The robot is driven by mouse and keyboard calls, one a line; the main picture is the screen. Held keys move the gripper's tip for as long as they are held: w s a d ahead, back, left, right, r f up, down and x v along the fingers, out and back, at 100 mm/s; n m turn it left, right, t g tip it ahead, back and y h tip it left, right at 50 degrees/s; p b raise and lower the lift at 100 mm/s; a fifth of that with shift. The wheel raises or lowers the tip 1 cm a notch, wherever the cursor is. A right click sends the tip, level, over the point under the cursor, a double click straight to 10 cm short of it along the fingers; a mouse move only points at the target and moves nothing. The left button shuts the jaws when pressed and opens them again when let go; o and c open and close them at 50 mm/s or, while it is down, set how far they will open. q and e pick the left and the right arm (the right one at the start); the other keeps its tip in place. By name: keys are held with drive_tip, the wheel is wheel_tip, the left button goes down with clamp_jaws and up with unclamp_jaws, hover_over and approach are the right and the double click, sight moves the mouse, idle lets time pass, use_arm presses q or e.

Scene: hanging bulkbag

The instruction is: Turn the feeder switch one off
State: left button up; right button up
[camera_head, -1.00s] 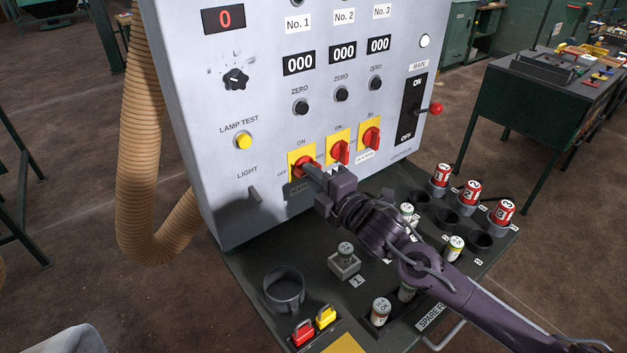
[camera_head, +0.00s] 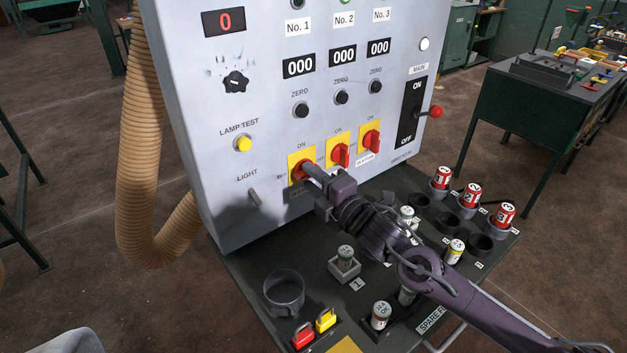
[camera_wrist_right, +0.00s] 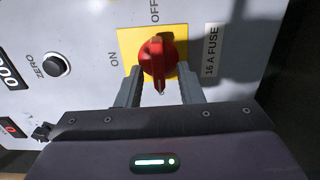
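Feeder switch one (camera_head: 300,172) is a red rotary knob on a yellow plate, below the No. 1 column of the grey panel. ON is printed above it in the head view. In the right wrist view the knob (camera_wrist_right: 158,58) has its handle running up and down, tip towards my gripper. My right gripper (camera_head: 316,174) is at this knob. In the right wrist view its fingers (camera_wrist_right: 159,88) stand one on each side of the knob, with gaps beside the handle's tip, so it is open. My left gripper is out of view.
Feeder switches two (camera_head: 340,153) and three (camera_head: 371,139) sit close to the right, with the MAIN lever (camera_head: 435,111) beyond. A dark shelf below holds red fuses (camera_head: 471,194), pale fuses (camera_head: 456,250) and an empty round holder (camera_head: 284,292).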

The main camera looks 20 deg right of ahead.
drive_tip(key=b+v, duration=0.2)
drive_tip(key=v, duration=0.6)
drive_tip(key=shift+w+r, duration=0.1)
idle(0.3)
